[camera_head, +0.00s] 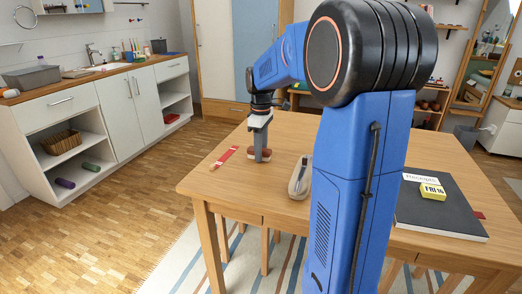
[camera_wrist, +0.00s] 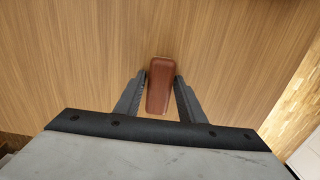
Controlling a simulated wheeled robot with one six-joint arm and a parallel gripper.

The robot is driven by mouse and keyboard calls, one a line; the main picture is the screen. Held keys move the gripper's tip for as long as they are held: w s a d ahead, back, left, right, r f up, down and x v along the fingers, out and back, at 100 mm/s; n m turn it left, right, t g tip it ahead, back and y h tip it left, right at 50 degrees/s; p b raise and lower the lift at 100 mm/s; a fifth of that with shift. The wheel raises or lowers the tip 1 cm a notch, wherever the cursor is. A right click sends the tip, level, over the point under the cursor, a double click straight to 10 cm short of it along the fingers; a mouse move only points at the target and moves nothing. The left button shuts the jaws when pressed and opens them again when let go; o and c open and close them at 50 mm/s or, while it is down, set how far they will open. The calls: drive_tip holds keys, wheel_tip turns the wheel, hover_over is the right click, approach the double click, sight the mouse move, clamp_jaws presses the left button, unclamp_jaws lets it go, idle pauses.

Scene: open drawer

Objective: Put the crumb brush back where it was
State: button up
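The crumb brush seems to be the reddish-brown, rounded block (camera_head: 257,159) on the wooden table, under my gripper; its underside is hidden. In the wrist view the brown block (camera_wrist: 161,86) lies lengthwise between the two dark fingers of my gripper (camera_wrist: 161,74). The fingers stand on either side of it, very close to its sides. I cannot tell whether they press on it. In the head view my gripper (camera_head: 261,155) points straight down with its fingertips at the block, near the table top.
On the table (camera_head: 240,190) lie a red strip (camera_head: 224,157) to the left, a grey-beige elongated object (camera_head: 299,178) to the right, and a dark book (camera_head: 440,212) with a yellow block (camera_head: 432,191). A white counter (camera_head: 122,102) with open shelves stands at the left.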

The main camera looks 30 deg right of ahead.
drive_tip(key=shift+o, duration=0.5)
drive_tip(key=shift+r, duration=0.1)
wheel_tip(320, 180, up, 12)
drive_tip(key=shift+s, duration=0.1)
idle(0.7)
